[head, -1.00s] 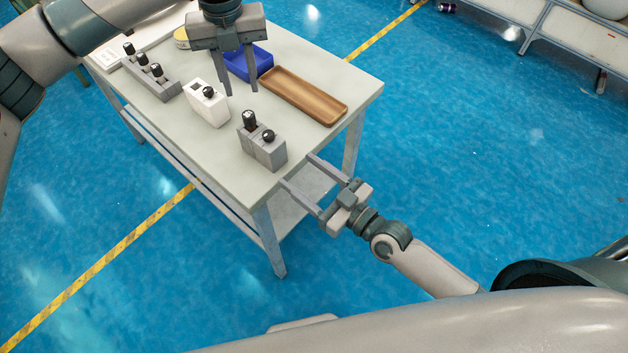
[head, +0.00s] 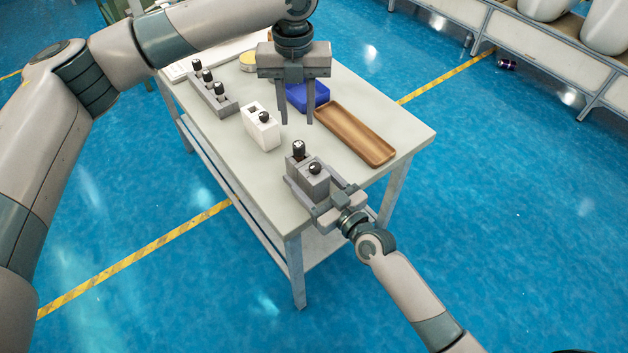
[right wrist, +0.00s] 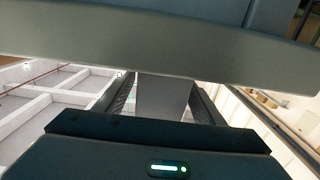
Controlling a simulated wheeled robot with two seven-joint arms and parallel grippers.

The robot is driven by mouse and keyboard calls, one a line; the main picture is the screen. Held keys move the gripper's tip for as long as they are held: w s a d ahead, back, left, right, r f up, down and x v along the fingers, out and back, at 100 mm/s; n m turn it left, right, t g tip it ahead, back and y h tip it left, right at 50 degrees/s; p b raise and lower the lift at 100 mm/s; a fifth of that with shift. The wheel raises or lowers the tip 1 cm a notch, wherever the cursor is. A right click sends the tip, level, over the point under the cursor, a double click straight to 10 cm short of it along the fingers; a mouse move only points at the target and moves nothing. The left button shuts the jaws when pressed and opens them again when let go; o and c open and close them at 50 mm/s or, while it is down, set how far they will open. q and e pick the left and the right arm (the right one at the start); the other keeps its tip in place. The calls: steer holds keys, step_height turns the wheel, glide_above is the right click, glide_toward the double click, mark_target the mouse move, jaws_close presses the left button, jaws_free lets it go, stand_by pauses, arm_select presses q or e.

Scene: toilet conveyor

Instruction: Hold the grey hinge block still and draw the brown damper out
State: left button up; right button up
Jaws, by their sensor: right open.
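The grey hinge block (head: 313,187) stands at the table's near corner and carries two dark-capped dampers. The rear damper (head: 298,148) stands taller than the front damper (head: 315,168); I cannot tell for sure which is brown. My right gripper (head: 311,178) is open, with its fingers on either side of the block. In the right wrist view, a grey face, probably the block's (right wrist: 163,97), shows between the fingers with small gaps. My left gripper (head: 296,122) is open and empty, pointing down above and behind the rear damper.
The table (head: 398,125) also holds a wooden tray (head: 355,134), a blue bin (head: 308,97), a white block with a black knob (head: 261,128) and a grey rack of several dampers (head: 214,92). The table's near edge lies close to the hinge block.

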steer(key=c, duration=1.3)
steer(key=o, duration=0.4)
steer(key=shift+c, duration=0.5)
arm_select(q)
steer(key=shift+o, duration=0.9)
steer(key=shift+f+n, duration=0.15)
steer(key=shift+n, duration=0.55)
steer(key=shift+f, duration=0.2)
